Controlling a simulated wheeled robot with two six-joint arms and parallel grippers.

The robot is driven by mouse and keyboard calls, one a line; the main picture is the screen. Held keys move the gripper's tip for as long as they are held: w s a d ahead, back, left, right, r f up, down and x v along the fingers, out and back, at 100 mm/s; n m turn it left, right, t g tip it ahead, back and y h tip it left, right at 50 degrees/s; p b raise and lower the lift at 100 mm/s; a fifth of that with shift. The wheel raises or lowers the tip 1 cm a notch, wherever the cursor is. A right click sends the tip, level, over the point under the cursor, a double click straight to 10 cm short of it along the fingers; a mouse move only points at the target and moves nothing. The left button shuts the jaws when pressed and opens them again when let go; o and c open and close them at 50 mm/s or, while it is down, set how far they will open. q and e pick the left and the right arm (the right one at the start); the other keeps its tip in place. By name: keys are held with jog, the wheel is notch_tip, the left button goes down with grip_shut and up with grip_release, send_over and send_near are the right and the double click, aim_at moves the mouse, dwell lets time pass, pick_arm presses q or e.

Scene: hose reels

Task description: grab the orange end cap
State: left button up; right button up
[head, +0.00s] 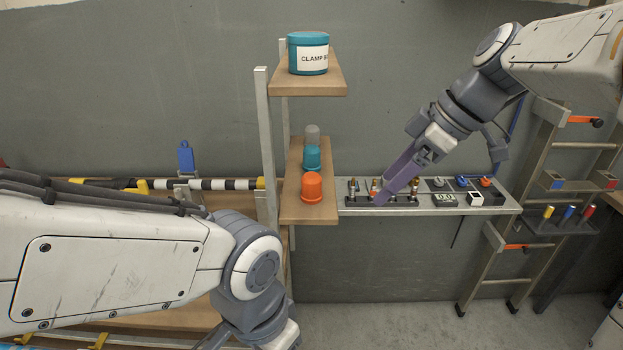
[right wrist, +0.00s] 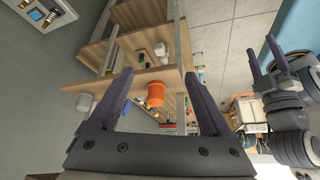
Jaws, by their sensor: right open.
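The orange end cap (head: 311,188) stands upright at the near end of the middle wooden shelf. A teal cap (head: 312,158) and a grey cap (head: 311,135) stand in line behind it. My right gripper (head: 384,196) is empty, to the right of the orange cap with a clear gap, in front of the metal side shelf. In the right wrist view the orange cap (right wrist: 155,94) appears between the two open fingers (right wrist: 157,77), beyond their tips. My left gripper (right wrist: 260,45) shows at the right of that view, with its fingers apart; the head view cuts off its fingertips.
The metal side shelf (head: 424,211) holds several small fittings and a display. A teal tub (head: 308,54) stands on the upper wooden shelf (head: 330,88). A metal upright (head: 266,150) stands left of the caps. A ladder (head: 505,255) leans at the right.

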aim_at(315, 176)
jog(key=w+a+p, duration=0.1)
jog(key=a, duration=0.2)
jog(key=w+a+p, duration=0.2)
jog(key=a, duration=0.2)
jog(key=w+a+p, duration=0.1)
jog(key=a+p, duration=0.1)
jog(key=a, duration=0.1)
jog(key=shift+w+a+r, duration=0.15)
jog(key=shift+w+a, duration=0.05)
jog(key=shift+a, duration=0.15)
jog(key=shift+p+x, duration=0.7)
jog(key=shift+x, duration=1.95)
jog(key=shift+d, duration=0.1)
grip_shut()
